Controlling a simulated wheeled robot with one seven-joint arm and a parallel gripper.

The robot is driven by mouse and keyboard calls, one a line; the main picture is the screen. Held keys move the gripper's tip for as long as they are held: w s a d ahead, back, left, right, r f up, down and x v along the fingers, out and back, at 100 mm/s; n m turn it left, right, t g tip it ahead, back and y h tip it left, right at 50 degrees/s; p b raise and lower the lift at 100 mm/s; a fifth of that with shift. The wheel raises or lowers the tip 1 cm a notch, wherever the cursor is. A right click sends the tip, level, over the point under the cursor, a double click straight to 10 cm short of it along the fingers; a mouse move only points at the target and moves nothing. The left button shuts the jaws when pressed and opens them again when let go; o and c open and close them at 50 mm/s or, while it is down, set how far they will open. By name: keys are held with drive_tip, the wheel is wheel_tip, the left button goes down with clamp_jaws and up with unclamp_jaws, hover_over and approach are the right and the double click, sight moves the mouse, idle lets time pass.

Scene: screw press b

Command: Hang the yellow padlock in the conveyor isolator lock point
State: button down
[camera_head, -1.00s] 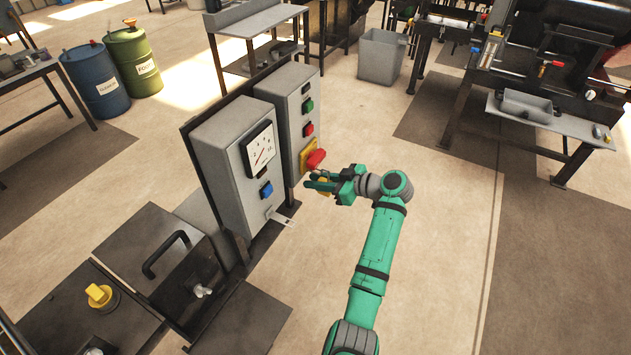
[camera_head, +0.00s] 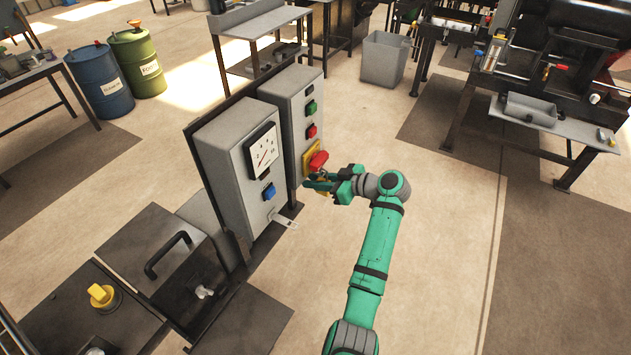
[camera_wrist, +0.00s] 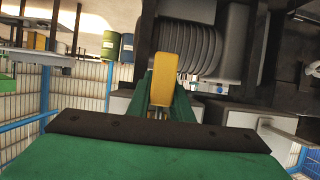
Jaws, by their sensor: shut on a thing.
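The yellow padlock (camera_wrist: 163,80) is between my gripper's fingers in the wrist view, its yellow body toward the camera. My gripper (camera_head: 322,183) is shut on it, just in front of the right-hand grey control box (camera_head: 287,88). A red rotary handle on a yellow plate (camera_head: 317,160), which looks like the isolator, is on that box, directly above and behind the fingertips. The fingers and padlock hide the area below the red handle. I cannot tell whether the shackle touches a lock point.
The left grey box (camera_head: 222,150) carries a dial gauge and a blue button. A small metal tab (camera_head: 285,221) sticks out below it. A yellow knob (camera_head: 102,295) is on a dark cabinet at lower left. The floor right of my arm is clear.

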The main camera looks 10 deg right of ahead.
drive_tip(key=shift+f, duration=0.1)
drive_tip(key=shift+f, duration=0.6)
idle(0.5)
drive_tip(key=c, duration=1.5)
unclamp_jaws()
drive_tip(key=v, duration=1)
drive_tip(key=shift+s+d+r, duration=0.2)
drive_tip(key=shift+d, duration=0.05)
